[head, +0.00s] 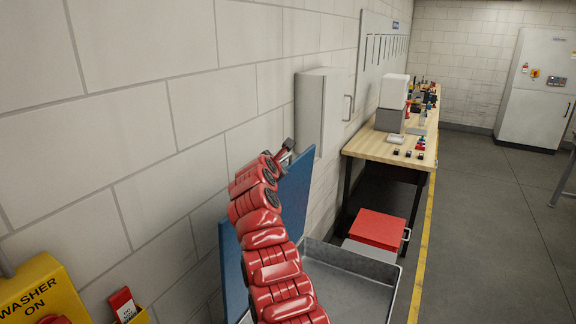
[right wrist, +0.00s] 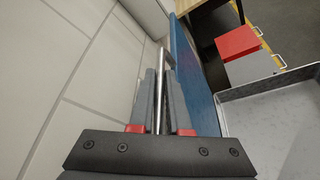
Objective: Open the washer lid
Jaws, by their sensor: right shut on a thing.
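The blue washer lid (head: 296,190) stands raised, close to upright, near the wall in the head view. Its blue panel (right wrist: 187,70) also shows edge-on in the right wrist view. The grey metal washer basin (head: 352,283) is uncovered, and its inside shows. My right gripper (head: 285,152) is at the lid's upper edge, partly hidden by my red arm. In the right wrist view, my right gripper (right wrist: 160,76) is shut on the metal lid handle (right wrist: 162,58), a thin bar between its fingers. My left gripper is not in view.
The block wall (head: 110,110) is close behind the lid. A yellow washer control box (head: 42,292) is at lower left. A red-topped bin (head: 378,229) stands beyond the basin, before a wooden workbench (head: 362,147). Open floor (head: 485,220) lies to the right.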

